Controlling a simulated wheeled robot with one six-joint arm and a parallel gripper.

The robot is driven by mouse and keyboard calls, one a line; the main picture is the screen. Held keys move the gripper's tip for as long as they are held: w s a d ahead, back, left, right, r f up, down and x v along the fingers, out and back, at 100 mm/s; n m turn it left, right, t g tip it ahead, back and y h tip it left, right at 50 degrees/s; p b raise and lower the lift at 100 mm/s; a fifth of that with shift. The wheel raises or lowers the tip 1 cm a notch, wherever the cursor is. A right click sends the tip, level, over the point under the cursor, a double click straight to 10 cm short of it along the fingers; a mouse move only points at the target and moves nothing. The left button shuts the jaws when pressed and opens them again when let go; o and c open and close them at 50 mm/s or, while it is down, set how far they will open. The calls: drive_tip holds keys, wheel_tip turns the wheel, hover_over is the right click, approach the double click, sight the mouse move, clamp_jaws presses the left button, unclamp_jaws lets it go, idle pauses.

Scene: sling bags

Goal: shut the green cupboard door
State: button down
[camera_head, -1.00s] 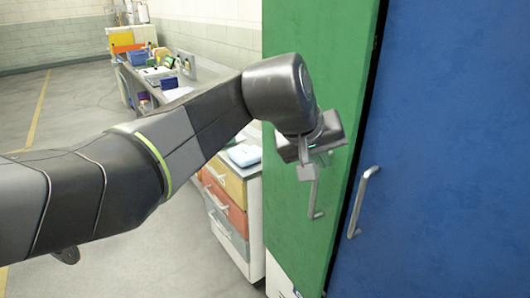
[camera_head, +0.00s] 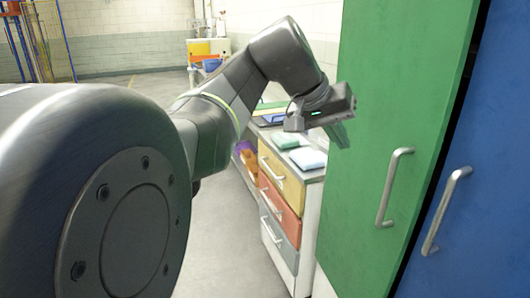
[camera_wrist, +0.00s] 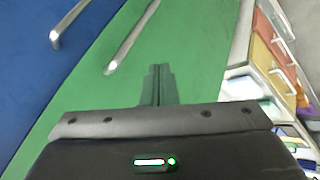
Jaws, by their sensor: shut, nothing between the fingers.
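The green cupboard door (camera_head: 385,110) stands upright at the right of the head view, with a silver bar handle (camera_head: 393,187) near its right edge. A thin dark gap separates it from the blue door; the two look nearly in line. My gripper (camera_head: 341,134) is at the green door's left edge, left of and above the handle. In the wrist view my gripper (camera_wrist: 158,85) has its fingers together and empty, pointing along the green door (camera_wrist: 85,85). Whether the fingertips touch the door, I cannot tell. The green door's handle (camera_wrist: 133,38) also shows in that view.
The blue door (camera_head: 490,150) with its own handle (camera_head: 446,210) stands at the right. A drawer unit (camera_head: 285,205) with yellow, red and grey fronts stands left of the green door, with things on its top. Open floor (camera_head: 225,235) lies to the left.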

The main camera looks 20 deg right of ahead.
sight(393, 167)
drive_tip(key=s+d+f, duration=0.2)
drive_tip(key=d+f, duration=0.5)
drive_tip(key=d, duration=0.2)
drive_tip(key=shift+s+f, duration=0.25)
drive_tip(key=shift+f, duration=0.05)
drive_tip(key=d, duration=0.2)
drive_tip(key=s+d+p, duration=0.1)
drive_tip(key=d, duration=0.1)
drive_tip(key=shift+w+a, duration=0.1)
drive_tip(key=shift+r, duration=0.1)
idle(0.4)
